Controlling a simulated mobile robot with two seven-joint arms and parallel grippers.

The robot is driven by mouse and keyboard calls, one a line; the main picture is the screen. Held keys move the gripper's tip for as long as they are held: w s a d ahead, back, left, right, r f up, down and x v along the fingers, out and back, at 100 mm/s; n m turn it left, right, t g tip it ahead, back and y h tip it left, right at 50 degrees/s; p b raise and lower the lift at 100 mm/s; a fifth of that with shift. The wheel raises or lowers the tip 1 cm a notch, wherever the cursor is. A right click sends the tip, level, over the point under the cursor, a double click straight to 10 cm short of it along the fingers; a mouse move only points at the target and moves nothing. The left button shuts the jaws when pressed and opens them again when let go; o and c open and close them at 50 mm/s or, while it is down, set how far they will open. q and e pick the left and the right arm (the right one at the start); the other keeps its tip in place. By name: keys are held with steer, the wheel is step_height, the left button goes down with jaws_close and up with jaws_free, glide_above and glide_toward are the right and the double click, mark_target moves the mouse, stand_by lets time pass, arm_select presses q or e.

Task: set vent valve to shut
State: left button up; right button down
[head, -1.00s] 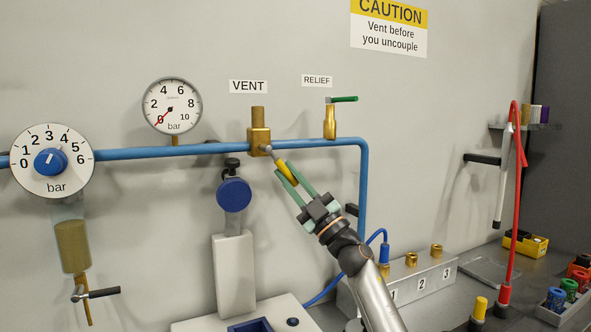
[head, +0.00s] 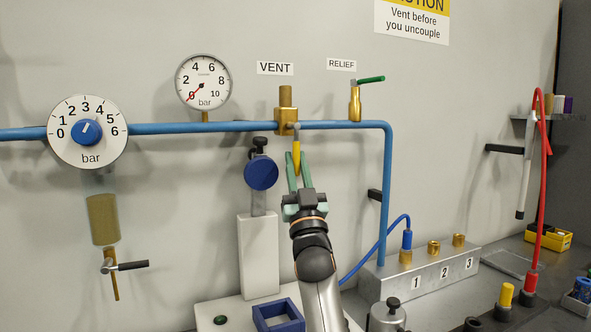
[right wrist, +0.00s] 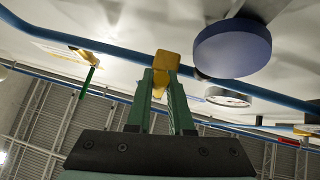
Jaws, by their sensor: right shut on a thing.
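The vent valve (head: 286,114) is a brass body on the blue pipe, under the VENT label (head: 275,68). Its yellow lever (head: 296,149) hangs nearly straight down from the valve in the head view. My right gripper (head: 298,164) is shut on the yellow lever, with its green fingers on either side. In the right wrist view the fingers (right wrist: 165,92) reach up to the lever (right wrist: 158,88) just below the brass valve (right wrist: 166,62). The fingers hide part of the lever. My left gripper is not in view.
A pressure gauge (head: 204,83) at left points near 0. The relief valve (head: 355,102) with a green lever stands to the right on the pipe (head: 340,125). A round blue pad (head: 261,173) is close left of my gripper. A numbered block (head: 430,275) stands lower right.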

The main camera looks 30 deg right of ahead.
steer(key=shift+r, duration=0.1)
stand_by(0.3)
steer(key=c, duration=0.8)
jaws_free()
steer(key=shift+a, duration=0.1)
